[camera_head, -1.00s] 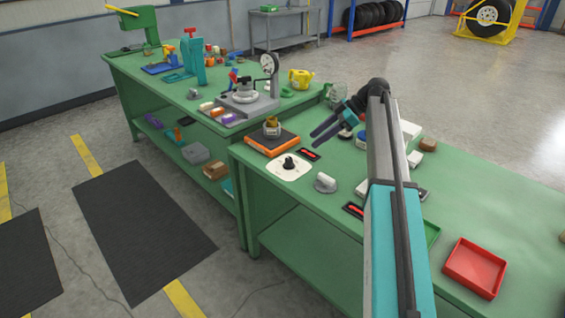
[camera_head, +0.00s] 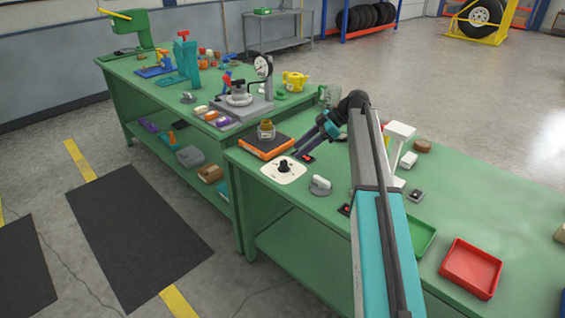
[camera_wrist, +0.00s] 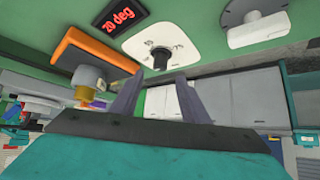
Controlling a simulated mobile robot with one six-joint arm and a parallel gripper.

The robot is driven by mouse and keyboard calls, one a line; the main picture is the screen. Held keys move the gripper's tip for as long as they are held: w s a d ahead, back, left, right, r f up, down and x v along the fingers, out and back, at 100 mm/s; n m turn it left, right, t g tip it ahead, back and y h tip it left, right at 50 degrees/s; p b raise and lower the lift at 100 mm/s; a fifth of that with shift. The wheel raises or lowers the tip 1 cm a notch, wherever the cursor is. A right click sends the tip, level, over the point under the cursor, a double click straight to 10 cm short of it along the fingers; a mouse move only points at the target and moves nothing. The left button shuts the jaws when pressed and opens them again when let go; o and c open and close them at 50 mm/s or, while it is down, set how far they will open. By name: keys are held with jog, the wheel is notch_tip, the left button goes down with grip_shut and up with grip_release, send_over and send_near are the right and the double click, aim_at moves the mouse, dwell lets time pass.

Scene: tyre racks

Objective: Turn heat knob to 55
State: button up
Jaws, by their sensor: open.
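The heat knob (camera_head: 284,166) is black and sits on a white plate (camera_head: 297,173) on the green bench. In the wrist view the knob (camera_wrist: 161,57) stands out from its plate, just beyond my fingertips. My gripper (camera_head: 298,154) is open and empty, its dark fingers pointing down toward the knob from behind and to the right. In the wrist view my fingers (camera_wrist: 159,74) are apart, with the knob lined up between their tips but not visibly gripped. The display (camera_wrist: 113,16) beside the plate reads "20 deg" in red.
An orange and black hot plate (camera_head: 259,151) with a brass-coloured jar (camera_head: 266,129) stands close to the knob. A grey handle (camera_head: 320,185) is to the knob's right. A red tray (camera_head: 471,268) lies farther right.

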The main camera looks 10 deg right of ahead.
aim_at(285, 161)
jog(key=x, duration=0.9)
grip_shut()
